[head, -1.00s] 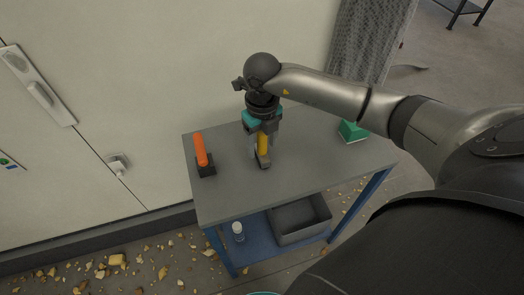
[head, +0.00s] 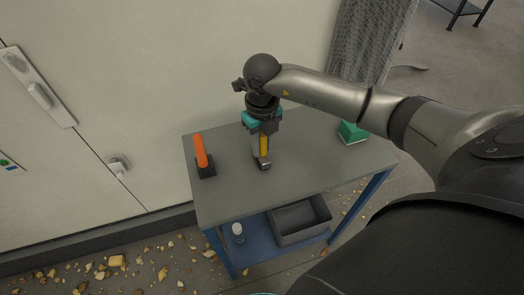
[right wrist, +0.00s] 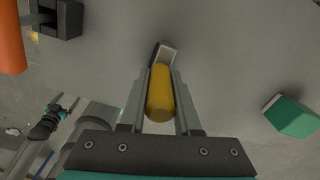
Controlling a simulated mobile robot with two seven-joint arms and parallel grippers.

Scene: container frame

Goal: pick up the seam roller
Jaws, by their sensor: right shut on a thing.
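The seam roller, a tool with a yellow handle (head: 264,145) and a grey metal end, is on the grey table top in the head view. My right gripper (head: 262,158) points down over it, with a finger on each side of the handle, shut on it. In the right wrist view, the yellow handle (right wrist: 160,92) lies between the two fingers of the right gripper (right wrist: 160,80), and its metal end shows beyond them. I cannot tell whether the tool is clear of the table.
An orange-handled tool with a dark block (head: 205,168) stands left of the gripper on the table (head: 225,203). A green block (head: 353,131) is at the right, near the arm. The lower shelf holds a grey bin (head: 300,219) and a small white bottle (head: 238,232). A pale wall stands behind.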

